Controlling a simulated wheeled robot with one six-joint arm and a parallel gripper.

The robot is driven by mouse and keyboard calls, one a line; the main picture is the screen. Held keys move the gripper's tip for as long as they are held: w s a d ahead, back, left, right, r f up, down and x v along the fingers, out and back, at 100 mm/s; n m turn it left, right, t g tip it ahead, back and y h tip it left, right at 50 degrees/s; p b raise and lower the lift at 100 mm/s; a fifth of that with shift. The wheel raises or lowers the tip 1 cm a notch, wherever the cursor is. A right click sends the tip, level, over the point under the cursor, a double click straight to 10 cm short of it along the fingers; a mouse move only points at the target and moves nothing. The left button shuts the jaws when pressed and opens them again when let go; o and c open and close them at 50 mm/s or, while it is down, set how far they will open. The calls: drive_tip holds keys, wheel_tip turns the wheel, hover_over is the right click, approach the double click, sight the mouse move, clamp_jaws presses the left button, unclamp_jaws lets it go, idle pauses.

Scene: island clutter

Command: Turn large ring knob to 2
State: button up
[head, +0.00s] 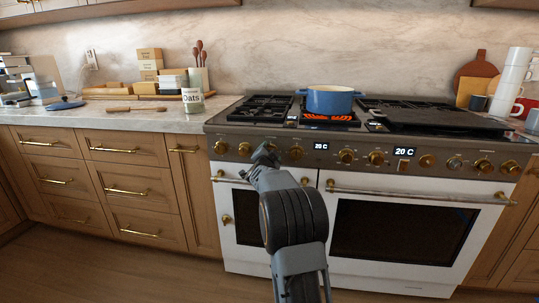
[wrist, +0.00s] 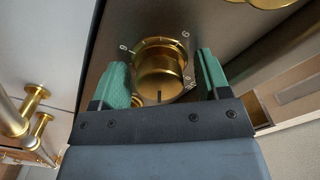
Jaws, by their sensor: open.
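My gripper (head: 264,152) is at the left part of the stove's front panel, among the row of gold knobs. In the wrist view my gripper (wrist: 160,66) is open, with a green finger on each side of a gold round knob (wrist: 161,65). Small gaps show between the fingers and the knob, and no grip is visible. Pale numerals ring the knob, and a dark mark shows at its lower edge. In the head view my gripper hides part of the knob row. I cannot read which burner this knob is labelled for.
A blue pot (head: 330,100) stands over a glowing red burner (head: 329,117). Two displays read 20 C. Oven door handles (head: 412,195) jut out below the knobs. An oats jar (head: 193,100) stands on the left counter. The floor (head: 120,275) at the left is clear.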

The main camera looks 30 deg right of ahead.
drive_tip(key=p+v, duration=0.1)
drive_tip(key=v, duration=1.3)
drive_tip(key=shift+p, duration=0.4)
drive_tip(key=s+a+r+n+g+y+p, duration=0.1)
drive_tip(key=s+a+r+n+y+p, duration=0.2)
drive_tip(key=a+r+n+y+p, duration=0.45)
drive_tip(key=s+a+r+n+y+p, duration=0.35)
drive_tip(key=a+r+p, duration=0.35)
drive_tip(key=a+p, duration=0.25)
drive_tip(key=s+a+r+n+g+p, duration=0.2)
drive_tip(key=s+r+n+g+p, duration=0.1)
drive_tip(key=s+p, duration=0.4)
drive_tip(key=s+a+r+n+g+y+p, duration=0.1)
drive_tip(key=s+a+r+n+g+p, duration=0.2)
drive_tip(key=s+p, duration=0.4)
drive_tip(key=s+n+g, duration=0.1)
drive_tip(key=s+g, duration=0.1)
drive_tip(key=s, duration=0.2)
drive_tip(key=shift+s+y, duration=0.15)
drive_tip(key=shift+y, duration=0.15)
